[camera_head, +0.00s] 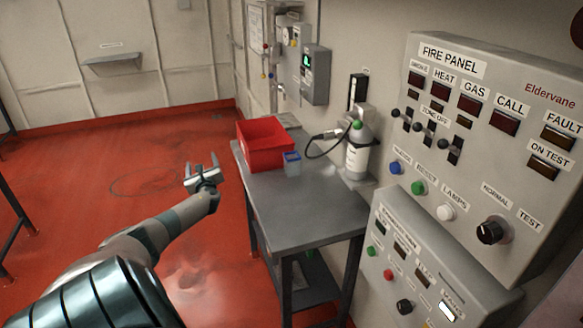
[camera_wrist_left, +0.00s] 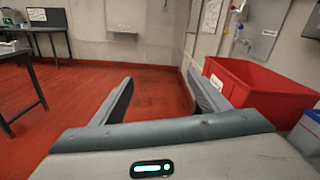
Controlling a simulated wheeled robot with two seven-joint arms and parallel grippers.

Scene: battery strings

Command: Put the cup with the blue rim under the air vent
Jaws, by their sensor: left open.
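The cup with the blue rim (camera_head: 292,168) stands upright on the grey table, just right of the red bin. Its blue rim (camera_wrist_left: 313,122) also shows at the right edge of the left wrist view, partly cut off. My left gripper (camera_head: 201,166) is open and empty, out over the red floor to the left of the table and apart from the cup. Its two fingers point ahead in the left wrist view (camera_wrist_left: 160,80). My right gripper is not in view.
The red bin (camera_head: 264,156) and grey table (camera_head: 300,215) lie right of my gripper. A wall shelf (camera_head: 112,64) is on the far wall. The red floor is largely clear.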

